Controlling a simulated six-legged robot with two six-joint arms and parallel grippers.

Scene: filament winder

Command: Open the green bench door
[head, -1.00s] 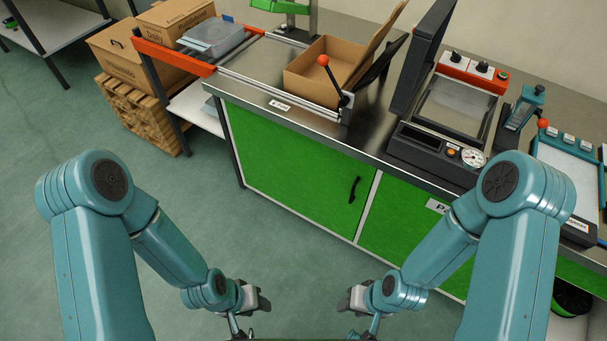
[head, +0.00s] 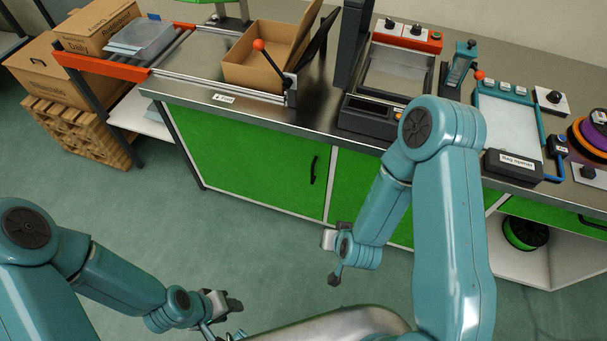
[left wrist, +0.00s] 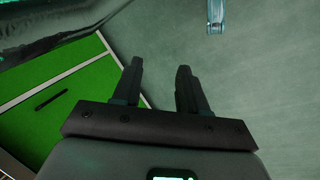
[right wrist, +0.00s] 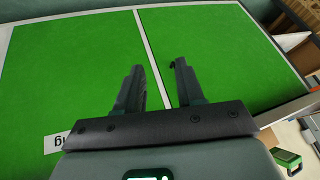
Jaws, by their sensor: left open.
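The green bench door (head: 240,160) is closed, flush in the bench front. Its black vertical handle (head: 313,170) is near its right edge. The door also shows in the left wrist view (left wrist: 85,110) with the handle (left wrist: 50,99) at left, and in the right wrist view (right wrist: 225,50), where a finger may hide part of the handle. My left gripper (head: 232,308) is open and empty, low in front of the bench; its fingers show in the left wrist view (left wrist: 158,75). My right gripper (head: 335,268) is open and empty below the handle, apart from it; its fingers face the green panels (right wrist: 158,72).
A second green panel (head: 350,195) lies right of the door, partly behind my right arm. The bench top holds a cardboard box (head: 255,65), a sealing machine (head: 395,85) and a bag opener (head: 510,165). Cartons on a pallet (head: 80,130) stand left. The floor before the door is clear.

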